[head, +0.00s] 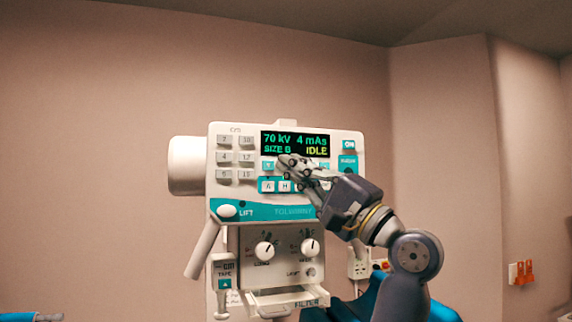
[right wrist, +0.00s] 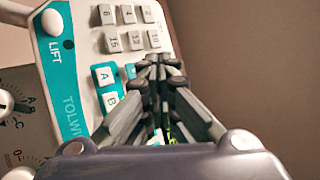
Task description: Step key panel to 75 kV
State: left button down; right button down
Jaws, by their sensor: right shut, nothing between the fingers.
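The key panel (head: 222,196) is on the white head of a scanning machine. Its display (head: 295,144) reads 70 kV, 4 mAs and IDLE, with a blurred SIZE line. My right gripper (head: 284,160) is shut and empty, its fingertips in front of the keys just below the display. It hides part of that key row. A teal key (head: 267,165) shows left of the fingertips. In the right wrist view the shut fingertips (right wrist: 158,62) are close to the panel, beside the number keys (right wrist: 135,40); I cannot tell if they touch. My left gripper is not in view.
A teal ON key (head: 348,145) is at the panel's upper right. Below the panel are the LIFT button (head: 228,211), two white knobs (head: 264,250) and a pull-out tray (head: 282,300). A wall fixture with orange parts (head: 524,272) is far right.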

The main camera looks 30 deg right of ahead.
jog(key=shift+w+d, duration=0.15)
jog(key=shift+w, duration=0.55)
jog(key=shift+w+d, duration=0.15)
jog(key=shift+w, duration=0.55)
jog(key=shift+w, duration=0.1)
dwell(0.3)
jog(key=shift+w+d, duration=0.1)
jog(key=shift+w, duration=0.2)
jog(key=shift+w+d, duration=0.1)
jog(key=shift+w, duration=0.25)
dwell(0.8)
jog(key=shift+s, duration=0.1)
jog(key=shift+s+a, duration=0.2)
jog(key=shift+s, duration=0.5)
jog(key=shift+s, duration=0.1)
